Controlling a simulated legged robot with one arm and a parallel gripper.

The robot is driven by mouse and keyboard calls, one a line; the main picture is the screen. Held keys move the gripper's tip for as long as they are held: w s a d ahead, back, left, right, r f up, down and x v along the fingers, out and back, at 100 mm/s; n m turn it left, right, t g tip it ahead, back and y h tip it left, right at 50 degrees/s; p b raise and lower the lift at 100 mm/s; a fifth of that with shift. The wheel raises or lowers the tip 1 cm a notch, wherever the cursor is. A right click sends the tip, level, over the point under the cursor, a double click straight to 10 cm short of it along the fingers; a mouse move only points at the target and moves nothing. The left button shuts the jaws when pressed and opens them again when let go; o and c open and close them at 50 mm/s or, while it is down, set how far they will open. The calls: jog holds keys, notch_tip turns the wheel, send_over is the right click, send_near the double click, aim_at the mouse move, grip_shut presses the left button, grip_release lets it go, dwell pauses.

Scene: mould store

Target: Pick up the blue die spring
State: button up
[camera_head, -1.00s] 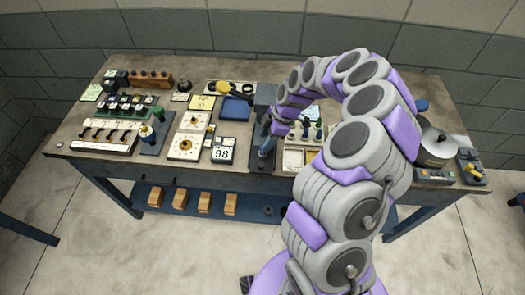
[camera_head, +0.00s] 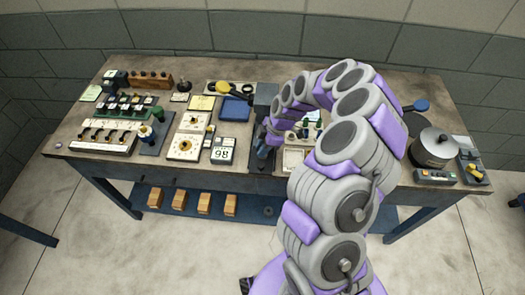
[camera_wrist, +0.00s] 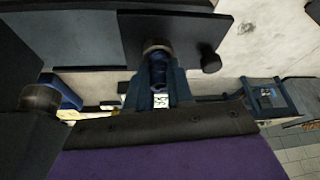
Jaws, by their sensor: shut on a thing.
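My gripper (camera_head: 264,148) is at the middle of the bench, beside the dark upright block and left of the pale compartment tray. In the wrist view a dark blue, ribbed upright piece (camera_wrist: 158,72), which looks like the blue die spring, stands in front of the gripper's palm. My gripper is shut on it, as far as the dim view shows. In the head view the spring is too small and too dark to make out clearly at the gripper. Whether it touches the surface below cannot be told.
The dark upright block (camera_head: 265,97) stands close behind the gripper. The pale tray (camera_head: 293,159) is just right. A number display (camera_head: 221,154), a square plate with a knob (camera_head: 184,147) and a blue pad (camera_head: 236,108) lie left. A metal pot (camera_head: 434,150) stands far right.

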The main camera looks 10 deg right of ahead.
grip_shut()
jog(key=shift+r, duration=0.15)
jog(key=shift+r, duration=0.25)
jog(key=shift+s+r+p, duration=0.15)
jog(key=shift+s+r, duration=0.05)
jog(key=shift+r, duration=0.55)
jog(key=shift+s+r+p, duration=0.15)
jog(key=shift+s+r, duration=0.05)
jog(key=shift+r, duration=0.55)
jog(key=s+r+p, duration=0.2)
jog(key=s+r, duration=0.2)
jog(key=s, duration=1.1)
jog(key=shift+r, duration=0.15)
jog(key=shift+s, duration=0.1)
